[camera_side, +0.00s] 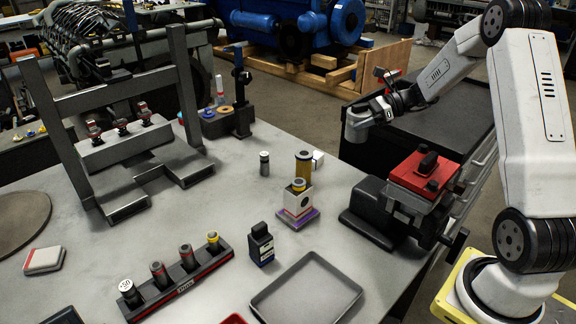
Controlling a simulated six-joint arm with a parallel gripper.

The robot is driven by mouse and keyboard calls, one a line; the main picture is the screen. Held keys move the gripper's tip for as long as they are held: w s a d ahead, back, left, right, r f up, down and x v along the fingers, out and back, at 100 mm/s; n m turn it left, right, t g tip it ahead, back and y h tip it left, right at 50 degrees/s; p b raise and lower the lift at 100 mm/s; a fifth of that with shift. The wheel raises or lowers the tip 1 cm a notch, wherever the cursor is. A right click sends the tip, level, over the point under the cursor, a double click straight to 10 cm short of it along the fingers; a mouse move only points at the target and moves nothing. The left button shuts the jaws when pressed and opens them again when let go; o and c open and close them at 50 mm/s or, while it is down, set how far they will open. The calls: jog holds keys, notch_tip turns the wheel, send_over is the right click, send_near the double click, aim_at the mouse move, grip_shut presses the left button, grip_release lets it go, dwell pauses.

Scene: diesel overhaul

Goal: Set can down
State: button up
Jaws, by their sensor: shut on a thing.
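My gripper (366,117) is at the left end of my arm, in the air behind and above the right part of the table. It is shut on a short, pale grey cylinder that looks like the can (357,127). The can hangs roughly upright, clear of the tabletop. The fingers are small and dark here, so their exact contact with the can is hard to see.
The grey table (225,225) has bare patches around its middle. A dark bottle (261,244), an empty tray (306,288), a red-topped vise (423,172) and a socket rack (176,282) are nearby.

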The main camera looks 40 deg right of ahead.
jog(key=shift+r, duration=0.95)
jog(key=w+a+n+g+y, duration=0.2)
jog(key=a+n+g, duration=0.2)
jog(key=a, duration=2.6)
jog(key=shift+m+t, duration=0.3)
jog(key=shift+t, duration=0.1)
notch_tip(320, 180, down, 5)
jog(key=shift+w+d, duration=0.1)
jog(key=shift+w, duration=0.1)
jog(key=w+f, duration=0.3)
jog(key=w, duration=0.1)
jog(key=w+a+f, duration=0.1)
jog(key=w+f, duration=0.2)
jog(key=w, duration=0.1)
jog(key=w+a+f, duration=0.1)
jog(key=w+f, duration=0.2)
jog(key=w, duration=0.2)
jog(key=shift+f, duration=0.1)
